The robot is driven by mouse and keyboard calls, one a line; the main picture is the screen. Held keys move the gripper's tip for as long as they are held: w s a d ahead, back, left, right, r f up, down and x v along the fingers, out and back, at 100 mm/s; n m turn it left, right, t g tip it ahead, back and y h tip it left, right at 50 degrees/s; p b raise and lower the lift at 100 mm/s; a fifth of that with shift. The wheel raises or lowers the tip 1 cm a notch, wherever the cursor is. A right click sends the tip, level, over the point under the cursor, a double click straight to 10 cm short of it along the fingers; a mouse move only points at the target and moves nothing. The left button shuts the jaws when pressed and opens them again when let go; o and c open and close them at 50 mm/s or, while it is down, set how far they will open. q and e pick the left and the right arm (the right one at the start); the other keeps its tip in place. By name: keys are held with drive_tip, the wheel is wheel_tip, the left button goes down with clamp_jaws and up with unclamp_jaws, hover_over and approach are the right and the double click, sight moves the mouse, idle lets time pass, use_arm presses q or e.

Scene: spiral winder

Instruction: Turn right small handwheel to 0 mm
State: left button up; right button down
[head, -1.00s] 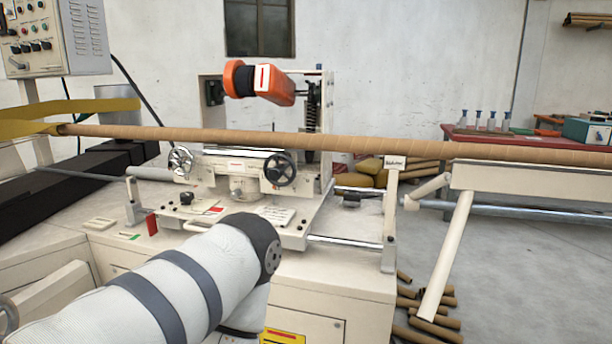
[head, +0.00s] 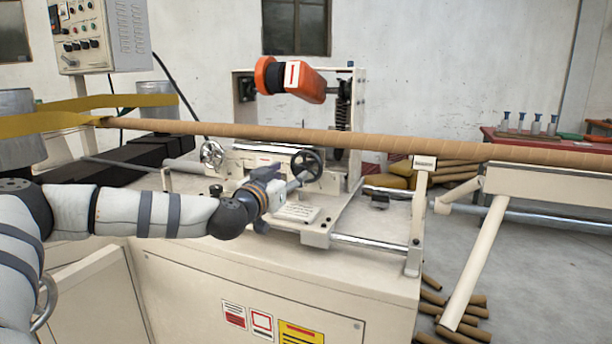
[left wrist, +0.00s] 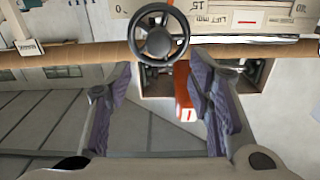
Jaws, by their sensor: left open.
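The right small handwheel (head: 307,165) is a black spoked wheel on the front of the machine's carriage. It also shows at the top of the left wrist view (left wrist: 158,36), whole and uncovered. My left gripper (head: 288,181) is just in front of it and a little to its left in the head view. In the left wrist view its two purple-grey fingers (left wrist: 161,68) are spread wide, with the wheel beyond their tips and nothing between them. Inverted scale markings (left wrist: 222,18) show beside the wheel, but the setting cannot be read. My right gripper is out of view.
A chrome left handwheel (head: 212,153) sits on the same carriage. A long brown paper tube (head: 380,146) runs across just behind and above the wheels. An orange unit (head: 305,84) hangs above.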

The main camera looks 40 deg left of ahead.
sight(300, 170)
use_arm(q)
drive_tip(key=b+x, duration=0.1)
drive_tip(key=x, duration=0.2)
drive_tip(key=f+b+x, duration=0.1)
drive_tip(key=x, duration=0.3)
drive_tip(key=shift+f, duration=0.25)
drive_tip(key=shift+w+r, duration=0.25)
drive_tip(key=shift+r, duration=0.1)
clamp_jaws()
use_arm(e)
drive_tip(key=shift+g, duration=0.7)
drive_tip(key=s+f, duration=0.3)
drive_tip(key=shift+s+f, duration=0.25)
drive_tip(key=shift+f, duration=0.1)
